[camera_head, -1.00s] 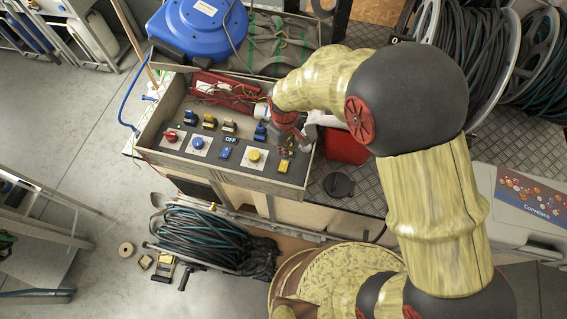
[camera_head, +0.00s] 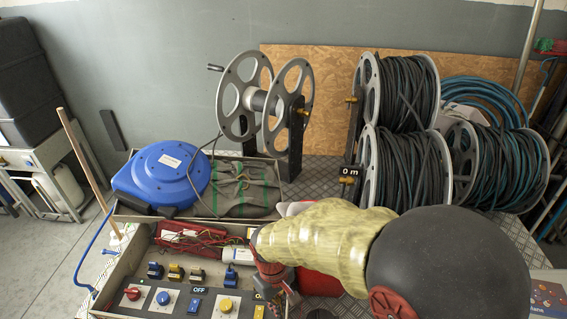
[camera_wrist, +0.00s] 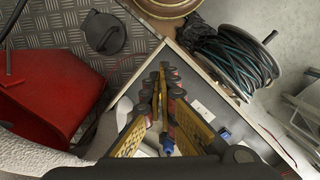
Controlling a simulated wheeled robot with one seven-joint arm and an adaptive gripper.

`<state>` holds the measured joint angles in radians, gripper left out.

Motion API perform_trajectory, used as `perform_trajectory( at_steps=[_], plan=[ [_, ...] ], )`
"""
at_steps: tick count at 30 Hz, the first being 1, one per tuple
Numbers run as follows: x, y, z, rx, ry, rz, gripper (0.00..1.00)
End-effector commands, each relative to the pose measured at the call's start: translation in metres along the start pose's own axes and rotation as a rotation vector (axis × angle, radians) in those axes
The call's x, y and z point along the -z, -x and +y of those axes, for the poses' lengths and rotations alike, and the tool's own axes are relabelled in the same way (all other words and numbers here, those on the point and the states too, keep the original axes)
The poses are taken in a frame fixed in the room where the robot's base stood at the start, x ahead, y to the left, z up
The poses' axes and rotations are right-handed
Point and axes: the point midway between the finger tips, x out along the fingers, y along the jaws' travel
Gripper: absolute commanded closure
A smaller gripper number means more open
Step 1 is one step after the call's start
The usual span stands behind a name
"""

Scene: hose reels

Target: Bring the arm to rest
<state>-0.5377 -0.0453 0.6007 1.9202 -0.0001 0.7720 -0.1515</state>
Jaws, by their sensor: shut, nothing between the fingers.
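My arm enters the head view from the lower right, with a dark round joint and a yellowish link that reaches left. My gripper (camera_head: 272,288) hangs from it over the right end of the control panel (camera_head: 178,303), with its tips near the picture's bottom. In the wrist view its two fingers (camera_wrist: 164,72) come together at the tips, shut with nothing between them. The panel's edge and a blue knob (camera_wrist: 167,138) show beyond and between the fingers. I cannot tell the exact height of the tips above the panel.
A blue reel case (camera_head: 160,178) and an empty grey reel (camera_head: 262,100) stand behind. Several wound hose reels (camera_head: 402,165) stand right of them. A red container (camera_wrist: 50,95) is beside my gripper.

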Motion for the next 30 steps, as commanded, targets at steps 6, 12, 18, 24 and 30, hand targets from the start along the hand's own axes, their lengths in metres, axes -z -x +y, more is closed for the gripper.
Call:
perform_trajectory(
  at_steps=[6, 12, 18, 24, 30],
  plan=[
    [-0.058, 0.080, 0.032, -0.004, -0.196, 0.096, 1.00],
    [-0.125, 0.145, 0.059, -0.023, -0.390, 0.239, 1.00],
    [-0.182, 0.194, 0.079, -0.073, -0.544, 0.414, 1.00],
    [-0.212, 0.236, 0.097, -0.136, -0.648, 0.563, 1.00],
    [-0.220, 0.240, 0.104, -0.150, -0.685, 0.578, 1.00]
  ],
)
